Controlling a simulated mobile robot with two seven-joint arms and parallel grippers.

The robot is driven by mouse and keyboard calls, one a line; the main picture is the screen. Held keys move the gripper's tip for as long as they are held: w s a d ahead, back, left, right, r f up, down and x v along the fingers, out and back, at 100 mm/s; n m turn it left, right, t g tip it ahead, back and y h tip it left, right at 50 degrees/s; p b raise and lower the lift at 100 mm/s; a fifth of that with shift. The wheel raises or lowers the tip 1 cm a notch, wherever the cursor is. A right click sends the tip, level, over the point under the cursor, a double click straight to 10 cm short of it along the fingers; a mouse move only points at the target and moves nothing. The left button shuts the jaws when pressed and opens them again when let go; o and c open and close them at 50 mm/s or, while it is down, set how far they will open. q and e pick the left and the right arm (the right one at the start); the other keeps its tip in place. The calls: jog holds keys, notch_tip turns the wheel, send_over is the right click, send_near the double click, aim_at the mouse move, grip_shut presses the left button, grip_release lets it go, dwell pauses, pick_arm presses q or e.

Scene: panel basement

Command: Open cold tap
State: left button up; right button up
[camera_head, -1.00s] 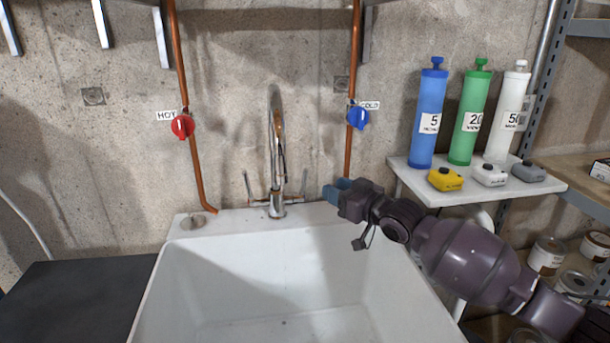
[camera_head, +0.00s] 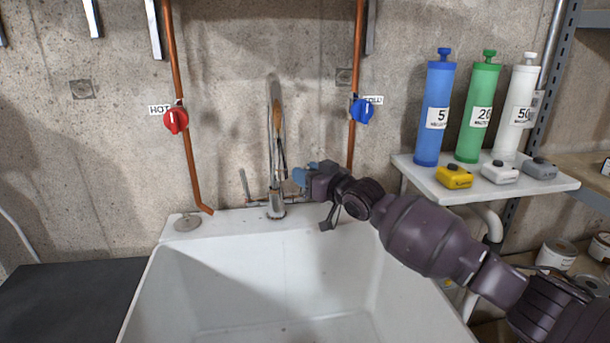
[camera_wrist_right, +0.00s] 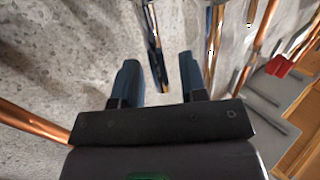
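The chrome faucet (camera_head: 277,150) stands at the back of the white sink, with a thin upright lever (camera_head: 245,184) on its left. My right gripper (camera_head: 299,177) is just right of the faucet's base and hides that side. In the right wrist view my right gripper (camera_wrist_right: 159,62) is open, and a slim metal lever (camera_wrist_right: 157,68) runs between its blue fingers, apparently apart from both. The blue round valve (camera_head: 362,110) sits on the right copper pipe above my gripper, its label partly hidden. My left gripper is not in view.
The red valve (camera_head: 176,120) labelled HOT is on the left pipe. A white shelf (camera_head: 480,191) at right holds blue, green and white bottles and small yellow, white and grey containers. The sink basin (camera_head: 260,285) is empty. A dark surface (camera_head: 70,300) lies at left.

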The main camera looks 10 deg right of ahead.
jog(key=shift+w+a, duration=0.15)
jog(key=shift+w, duration=0.1)
